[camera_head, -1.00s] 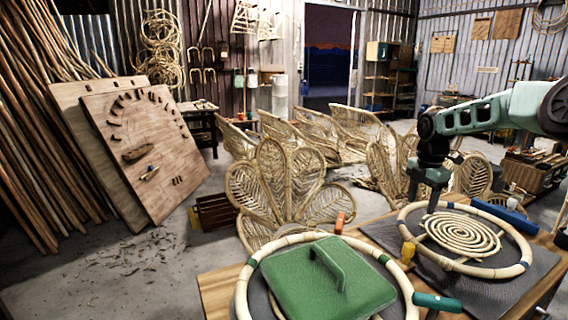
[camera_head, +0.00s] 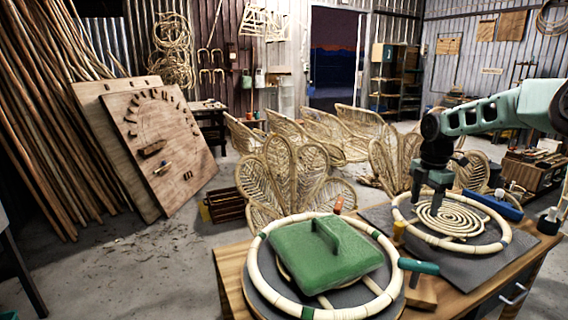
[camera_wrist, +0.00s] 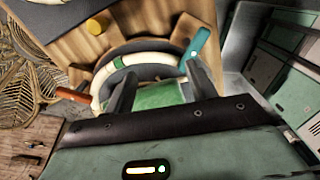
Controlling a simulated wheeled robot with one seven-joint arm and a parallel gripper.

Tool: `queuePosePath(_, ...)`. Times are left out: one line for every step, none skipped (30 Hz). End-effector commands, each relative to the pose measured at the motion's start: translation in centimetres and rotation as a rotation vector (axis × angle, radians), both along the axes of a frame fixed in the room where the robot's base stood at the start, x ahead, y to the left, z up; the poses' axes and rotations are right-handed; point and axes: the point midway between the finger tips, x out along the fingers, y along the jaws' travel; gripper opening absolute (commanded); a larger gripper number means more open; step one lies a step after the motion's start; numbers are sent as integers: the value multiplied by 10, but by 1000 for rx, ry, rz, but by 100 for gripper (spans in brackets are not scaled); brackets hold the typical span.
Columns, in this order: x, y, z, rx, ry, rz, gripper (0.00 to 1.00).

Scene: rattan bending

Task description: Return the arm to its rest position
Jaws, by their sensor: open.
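My arm reaches in from the right edge of the head view. Beyond the fingers the green pad with a handle (camera_wrist: 160,95) shows partly. In the head view this green pad (camera_head: 325,262) lies within the left rattan ring (camera_head: 262,285).
A teal-handled tool (camera_head: 418,266) and a wooden block (camera_head: 421,294) lie between the rings. A blue roll (camera_head: 493,205) lies behind the right ring. Rattan chair backs (camera_head: 290,178) stand on the floor behind the bench (camera_head: 232,275). Open floor is at left.

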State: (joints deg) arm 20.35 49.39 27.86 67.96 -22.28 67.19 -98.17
Motion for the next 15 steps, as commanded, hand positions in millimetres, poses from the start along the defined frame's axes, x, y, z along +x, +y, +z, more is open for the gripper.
queuePosePath(-3,7,1,1,1,-4,56)
queuePosePath(-4,12,2,2,1,-10,56)
queuePosePath(-6,17,3,3,1,-15,56)
queuePosePath(-7,22,5,4,-1,-21,56)
queuePosePath(-9,28,6,5,-1,-27,56)
queuePosePath(-12,35,7,7,1,-36,56)
queuePosePath(-15,40,9,9,0,-43,56)
queuePosePath(-18,47,11,10,0,-50,56)
queuePosePath(-21,56,12,12,-1,-60,56)
queuePosePath(-25,64,14,13,0,-71,56)
queuePosePath(-29,71,16,16,-1,-81,56)
queuePosePath(-35,83,19,18,1,-96,56)
queuePosePath(-40,91,21,20,1,-108,56)
queuePosePath(-46,101,22,22,1,-121,56)
queuePosePath(-54,113,25,25,3,-142,56)
